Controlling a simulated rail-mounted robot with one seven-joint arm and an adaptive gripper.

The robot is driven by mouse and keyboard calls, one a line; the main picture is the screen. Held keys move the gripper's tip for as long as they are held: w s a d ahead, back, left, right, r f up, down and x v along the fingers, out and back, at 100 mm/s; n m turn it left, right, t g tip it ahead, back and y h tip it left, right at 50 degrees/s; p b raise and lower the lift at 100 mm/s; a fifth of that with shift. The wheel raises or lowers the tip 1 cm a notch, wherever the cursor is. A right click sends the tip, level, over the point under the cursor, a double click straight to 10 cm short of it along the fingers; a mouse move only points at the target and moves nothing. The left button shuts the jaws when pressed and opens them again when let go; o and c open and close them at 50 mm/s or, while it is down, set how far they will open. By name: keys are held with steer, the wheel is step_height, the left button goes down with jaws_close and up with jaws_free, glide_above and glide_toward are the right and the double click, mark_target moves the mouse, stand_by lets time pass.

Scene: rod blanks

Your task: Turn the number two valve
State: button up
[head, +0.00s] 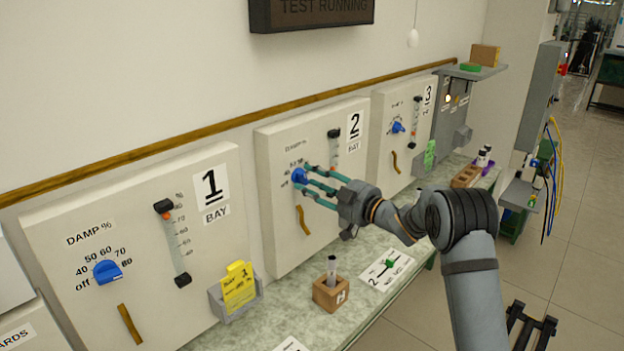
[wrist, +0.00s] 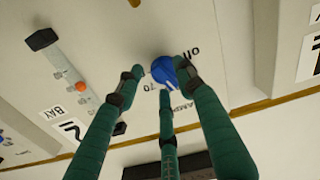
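The number two valve is a blue knob (head: 299,175) on the white panel marked 2 BAY (head: 290,230). A damp % scale surrounds it. My gripper (head: 310,178) has three green fingers and reaches the panel from the right, its fingertips around the knob. In the wrist view the blue knob (wrist: 165,70) sits between the fingertips of my gripper (wrist: 160,75). A gap shows between the knob and the left finger. The right fingertip overlaps the knob's edge; I cannot tell whether it touches. The fingers hide part of the scale; "off" and "70" show.
Similar blue knobs sit on panel 1 (head: 107,271) and panel 3 (head: 397,127). A flow tube (head: 334,150) stands right of the number two knob. Below, the green counter (head: 300,325) holds a wooden block with a vial (head: 331,292) and a card (head: 386,270).

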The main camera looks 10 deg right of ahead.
steer(key=shift+c, duration=0.2)
jaws_close()
stand_by(0.3)
